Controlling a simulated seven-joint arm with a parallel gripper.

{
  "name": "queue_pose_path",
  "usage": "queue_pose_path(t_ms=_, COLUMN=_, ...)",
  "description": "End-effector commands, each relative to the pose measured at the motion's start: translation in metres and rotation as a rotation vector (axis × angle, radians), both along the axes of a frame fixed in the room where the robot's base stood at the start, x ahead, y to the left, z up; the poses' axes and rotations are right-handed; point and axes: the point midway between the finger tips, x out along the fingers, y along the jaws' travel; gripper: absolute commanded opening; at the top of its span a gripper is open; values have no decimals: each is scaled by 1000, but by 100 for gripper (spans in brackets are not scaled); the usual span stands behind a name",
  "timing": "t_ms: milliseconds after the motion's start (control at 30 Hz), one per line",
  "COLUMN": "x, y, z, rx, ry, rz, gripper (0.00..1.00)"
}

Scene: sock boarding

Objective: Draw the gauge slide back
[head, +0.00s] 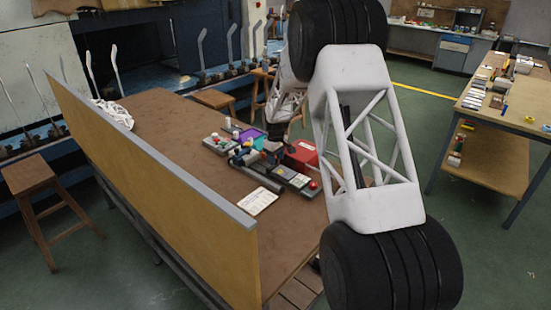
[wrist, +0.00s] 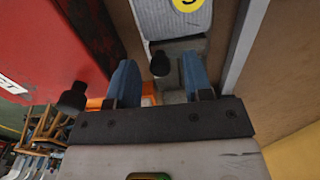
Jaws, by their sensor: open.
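In the wrist view my gripper (wrist: 160,76) is open, with its two blue fingers apart. A black round knob (wrist: 159,64) shows between the fingers, with a gap on both sides. Beyond it is a pale grey block (wrist: 180,46), which looks like part of the gauge slide; I cannot tell for sure. A ribbed grey plate with a yellow disc (wrist: 187,6) lies further up. In the head view my gripper (head: 271,146) is low over the grey and black bench fixture (head: 262,172), small and partly hidden by my arm.
A red box (head: 301,154) stands close beside the fixture; its red side (wrist: 45,45) fills the left of the wrist view. A purple tray (head: 251,138) and a white card (head: 257,201) lie nearby. A tall panel (head: 160,180) edges the brown bench (head: 160,115), whose far part is mostly clear.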

Motion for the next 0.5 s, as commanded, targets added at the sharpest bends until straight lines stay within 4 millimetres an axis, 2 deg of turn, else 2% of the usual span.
queue_pose_path(t_ms=67, x=0, y=0, z=0, rx=0, ry=0, rz=0, gripper=46)
queue_pose_path(t_ms=367, x=0, y=0, z=0, rx=0, ry=0, rz=0, gripper=0)
queue_pose_path(t_ms=500, x=0, y=0, z=0, rx=0, ry=0, rz=0, gripper=0)
